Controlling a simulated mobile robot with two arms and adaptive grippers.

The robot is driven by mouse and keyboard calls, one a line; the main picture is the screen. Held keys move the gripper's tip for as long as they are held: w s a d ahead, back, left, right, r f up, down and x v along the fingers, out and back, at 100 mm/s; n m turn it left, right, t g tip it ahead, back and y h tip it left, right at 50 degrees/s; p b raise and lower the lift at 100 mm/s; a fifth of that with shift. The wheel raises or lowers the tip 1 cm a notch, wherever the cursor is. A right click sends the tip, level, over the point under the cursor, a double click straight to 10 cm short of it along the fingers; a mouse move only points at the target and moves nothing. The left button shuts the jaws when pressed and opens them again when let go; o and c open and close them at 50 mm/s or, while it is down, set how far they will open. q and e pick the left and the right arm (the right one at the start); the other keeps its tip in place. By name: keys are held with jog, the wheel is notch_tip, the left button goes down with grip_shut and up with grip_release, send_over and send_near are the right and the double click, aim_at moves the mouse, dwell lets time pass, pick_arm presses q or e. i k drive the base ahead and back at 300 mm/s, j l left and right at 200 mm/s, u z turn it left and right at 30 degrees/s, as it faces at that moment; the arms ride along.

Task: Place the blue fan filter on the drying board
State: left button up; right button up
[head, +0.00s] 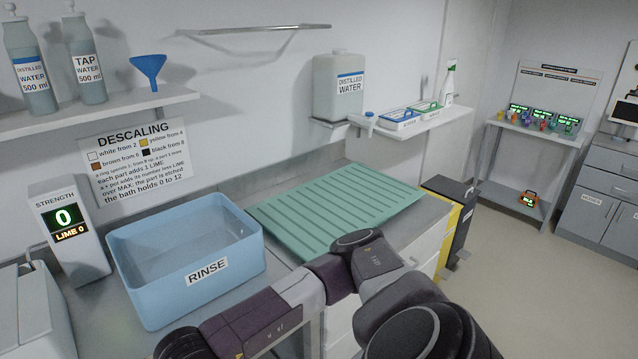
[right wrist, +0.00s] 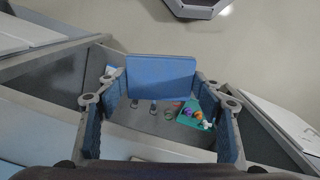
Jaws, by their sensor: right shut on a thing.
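The green ridged drying board (head: 335,210) lies on the counter in the head view, its top bare. My right gripper (right wrist: 162,105) is in the right wrist view, its fingers on either side of a flat blue rectangular panel, the blue fan filter (right wrist: 160,77). It is shut on the filter and holds it at its two sides. The head view shows neither the filter nor my right gripper. My left gripper is in neither view.
A blue RINSE tub (head: 190,285) stands left of the board, beside the strength meter (head: 68,235). A wall shelf (head: 420,122) is above the board. In the right wrist view, small items and a green mat (right wrist: 190,115) lie beyond the filter.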

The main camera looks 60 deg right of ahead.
aim_at(334, 209)
jog(key=k+l+u, duration=0.1)
jog(key=l, duration=0.35)
jog(key=k+l, duration=0.15)
jog(key=l, duration=0.25)
jog(key=k+l+u, duration=0.15)
jog(key=l, duration=0.3)
jog(key=k+l, duration=0.15)
jog(key=l, duration=0.25)
jog(key=k+l+u, duration=0.15)
jog(key=l, duration=0.25)
